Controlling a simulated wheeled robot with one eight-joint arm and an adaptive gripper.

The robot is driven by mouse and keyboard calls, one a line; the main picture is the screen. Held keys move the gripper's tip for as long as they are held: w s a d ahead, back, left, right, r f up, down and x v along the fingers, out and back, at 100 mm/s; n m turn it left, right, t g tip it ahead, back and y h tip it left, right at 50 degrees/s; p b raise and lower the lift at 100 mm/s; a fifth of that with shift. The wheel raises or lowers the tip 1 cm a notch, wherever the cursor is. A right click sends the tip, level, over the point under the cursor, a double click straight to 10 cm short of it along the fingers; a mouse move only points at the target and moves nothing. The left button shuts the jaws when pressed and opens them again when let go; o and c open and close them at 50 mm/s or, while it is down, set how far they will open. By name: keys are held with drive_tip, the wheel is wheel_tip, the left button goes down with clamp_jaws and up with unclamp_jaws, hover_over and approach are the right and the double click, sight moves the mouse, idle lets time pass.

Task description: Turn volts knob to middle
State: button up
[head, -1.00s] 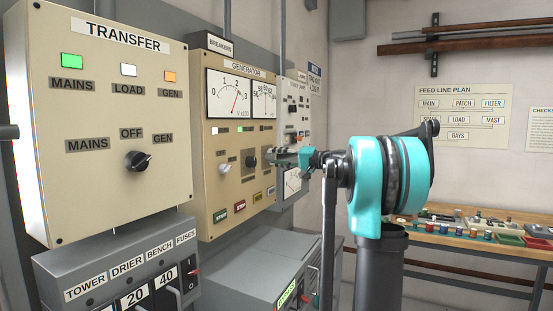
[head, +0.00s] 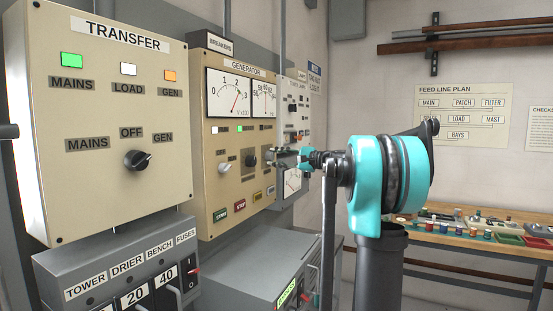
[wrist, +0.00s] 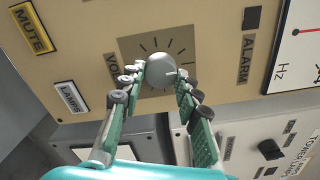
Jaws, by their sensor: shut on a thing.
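The volts knob (wrist: 159,70) is a round grey knob on the beige generator panel (head: 214,192). In the wrist view it sits on a darker square with tick marks around it, next to a partly covered VOLTS label (wrist: 113,66). A pale pointer line on the knob points to the right in the picture. My gripper (wrist: 161,74) has its two teal fingers on either side of the knob and is shut on it. In the head view my gripper (head: 287,158) reaches the panel's right side and hides the knob.
The transfer panel (head: 110,195) stands at left. A workbench (head: 460,235) with small parts is at right.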

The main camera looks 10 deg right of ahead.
drive_tip(key=shift+m, duration=0.3)
drive_tip(key=o, duration=1.2)
drive_tip(key=shift+c, duration=0.2)
drive_tip(key=v, duration=1.2)
